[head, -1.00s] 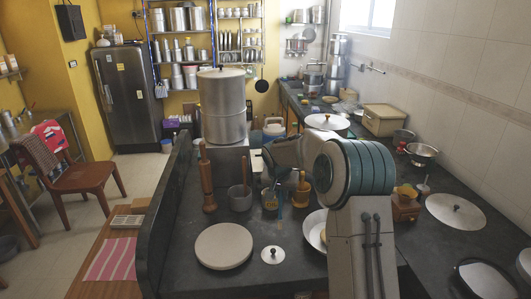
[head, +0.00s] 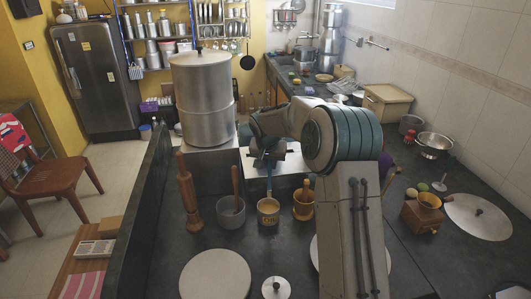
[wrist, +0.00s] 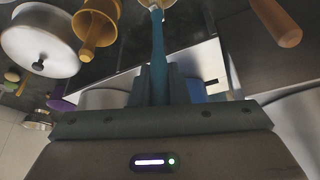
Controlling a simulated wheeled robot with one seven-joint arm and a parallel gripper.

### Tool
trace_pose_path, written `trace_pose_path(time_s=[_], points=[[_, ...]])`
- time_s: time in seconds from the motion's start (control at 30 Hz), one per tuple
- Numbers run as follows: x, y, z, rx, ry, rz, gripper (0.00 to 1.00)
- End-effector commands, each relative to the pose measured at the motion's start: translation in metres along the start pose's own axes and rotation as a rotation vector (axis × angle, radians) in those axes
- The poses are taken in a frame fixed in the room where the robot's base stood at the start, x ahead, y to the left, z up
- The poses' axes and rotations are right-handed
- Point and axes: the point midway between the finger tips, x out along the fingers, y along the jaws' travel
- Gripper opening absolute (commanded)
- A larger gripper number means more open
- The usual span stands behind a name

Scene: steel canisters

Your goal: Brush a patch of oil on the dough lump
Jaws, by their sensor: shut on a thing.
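My gripper (head: 267,162) is shut on the blue handle of a brush (head: 269,182). The brush hangs down over a small cup marked "Oil" (head: 268,212), its lower end at the cup's mouth; I cannot tell how deep the tip is. In the wrist view the blue brush (wrist: 158,55) runs from my jaws to the cup (wrist: 150,3) at the top edge. The dough lump is not visible.
A brass mortar with a pestle (head: 303,205) stands right of the cup; a grey mortar (head: 230,212) and a wooden pestle (head: 189,195) stand left. A round pale board (head: 215,275) and a steel lid (head: 276,288) lie in front. A tall steel canister (head: 203,98) stands behind.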

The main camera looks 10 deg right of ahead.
Motion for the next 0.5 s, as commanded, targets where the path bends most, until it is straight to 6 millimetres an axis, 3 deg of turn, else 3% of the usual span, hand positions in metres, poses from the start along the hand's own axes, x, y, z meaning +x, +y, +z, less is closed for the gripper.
trace_pose_path(time_s=[0.27, 0.5], points=[[0.009, -0.005, 0.006, -0.007, -0.001, -0.002, 0.0], [0.031, -0.003, 0.014, -0.005, -0.001, -0.001, 0.0]])
